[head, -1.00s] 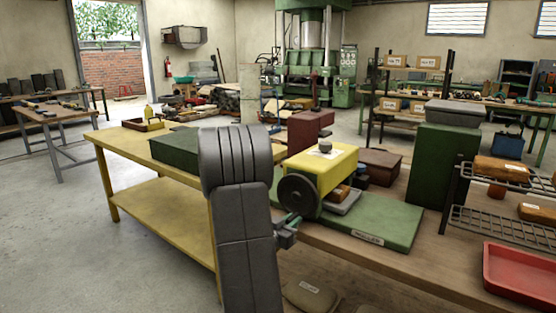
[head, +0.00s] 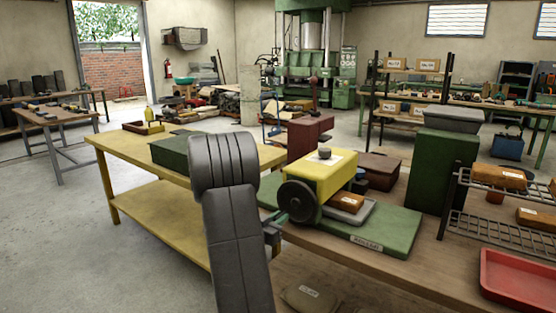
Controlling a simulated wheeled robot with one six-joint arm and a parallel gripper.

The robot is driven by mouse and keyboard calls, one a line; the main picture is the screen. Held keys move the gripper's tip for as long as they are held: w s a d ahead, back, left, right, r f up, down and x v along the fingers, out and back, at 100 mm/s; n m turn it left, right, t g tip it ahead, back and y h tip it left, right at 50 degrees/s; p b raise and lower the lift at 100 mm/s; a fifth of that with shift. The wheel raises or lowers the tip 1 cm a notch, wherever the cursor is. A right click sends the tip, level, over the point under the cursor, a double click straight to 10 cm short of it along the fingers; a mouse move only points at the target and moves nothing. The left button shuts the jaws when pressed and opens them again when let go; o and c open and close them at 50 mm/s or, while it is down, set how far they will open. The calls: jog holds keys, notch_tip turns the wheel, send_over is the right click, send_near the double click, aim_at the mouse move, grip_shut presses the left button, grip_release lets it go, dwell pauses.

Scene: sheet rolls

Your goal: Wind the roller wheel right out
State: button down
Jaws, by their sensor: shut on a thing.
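The roller (head: 321,172) is a yellow housing on a green base plate (head: 391,229) marked with a label. The dark round roller wheel (head: 297,201) is on its left end, facing me. My gripper (head: 280,221) is at the wheel's lower left edge, shut on part of the wheel. The exact grip is too small to make out. An orange-brown block (head: 346,201) lies on a grey slab (head: 352,213) at the roller's right side. My own dark arm covers what lies left of the wheel.
A red box (head: 309,138) and a brown box (head: 379,171) stand behind the roller. A tall green box (head: 440,170) and a wire rack (head: 490,220) are to the right, with a red tray (head: 518,280) in front. A yellow table (head: 125,147) is at left.

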aim_at(279, 191)
jog(key=shift+w+a+r+p, duration=0.4)
jog(key=shift+a+p, duration=0.1)
jog(key=shift+a, duration=0.15)
jog(key=shift+w+a+r+p, duration=0.15)
jog(key=shift+a+r+p, duration=0.05)
jog(key=shift+r+p, duration=0.3)
jog(key=shift+w+a+r+p, duration=0.1)
jog(key=shift+a+r+p, duration=0.1)
jog(key=shift+r+p, duration=0.25)
jog(key=shift+w+a+r+p, duration=0.1)
jog(key=shift+w+r+p, duration=0.05)
jog(key=shift+r+p, duration=0.9)
jog(key=shift+d+r+p, duration=0.2)
jog(key=shift+r+p, duration=0.5)
jog(key=shift+r, duration=0.7)
jog(key=c, duration=0.9)
grip_release()
jog(key=shift+a+f, duration=0.15)
jog(key=shift+a, duration=0.15)
jog(key=o, duration=0.7)
jog(key=shift+d, duration=0.2)
jog(key=shift+f, duration=0.1)
